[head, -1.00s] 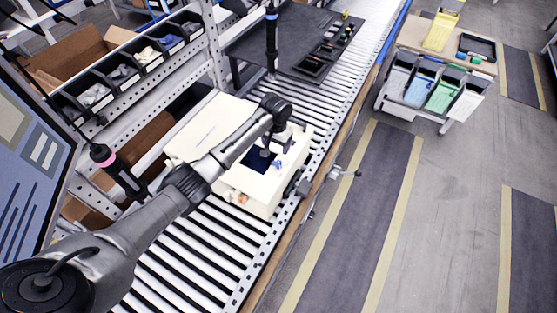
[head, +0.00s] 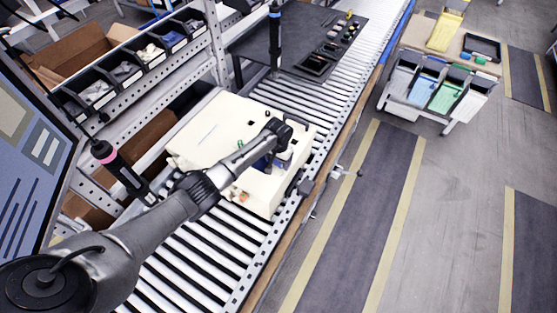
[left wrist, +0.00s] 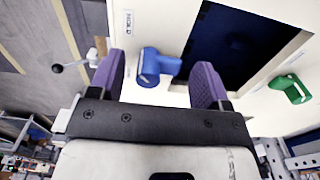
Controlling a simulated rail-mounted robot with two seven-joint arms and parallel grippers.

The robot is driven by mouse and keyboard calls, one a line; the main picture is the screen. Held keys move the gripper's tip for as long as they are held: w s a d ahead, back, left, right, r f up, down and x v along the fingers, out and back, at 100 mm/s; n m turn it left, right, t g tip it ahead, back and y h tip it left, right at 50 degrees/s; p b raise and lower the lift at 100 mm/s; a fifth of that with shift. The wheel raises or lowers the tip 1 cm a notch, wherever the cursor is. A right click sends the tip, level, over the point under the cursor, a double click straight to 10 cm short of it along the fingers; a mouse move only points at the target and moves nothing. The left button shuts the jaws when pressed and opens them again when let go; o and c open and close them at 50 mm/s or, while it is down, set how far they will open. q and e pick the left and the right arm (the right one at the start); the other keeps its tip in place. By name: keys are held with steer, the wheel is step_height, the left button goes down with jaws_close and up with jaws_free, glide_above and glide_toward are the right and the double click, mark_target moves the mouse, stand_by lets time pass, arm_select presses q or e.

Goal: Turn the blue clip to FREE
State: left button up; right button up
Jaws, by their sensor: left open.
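The blue clip (left wrist: 150,68) is on the cream face of a box (head: 206,132), beside a dark rectangular opening (left wrist: 235,45). A label reading HOLD (left wrist: 128,22) is printed near the clip, beyond it to the left; no FREE label can be made out. My left gripper (left wrist: 159,64) is open, its purple fingers on either side of the clip, with visible gaps. I cannot tell whether the tips are level with the clip. In the head view my left gripper (head: 275,160) is over the box and hides most of the clip. My right gripper is not in view.
A green clip (left wrist: 290,88) is on the same box face, right of the opening. The box stands on a roller conveyor (head: 215,240). A small lever (head: 345,171) sticks out at the conveyor's right edge.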

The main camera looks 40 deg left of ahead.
arm_select(q)
steer(key=shift+c, duration=0.5)
steer(key=c, duration=0.8)
steer(key=shift+r, duration=0.1)
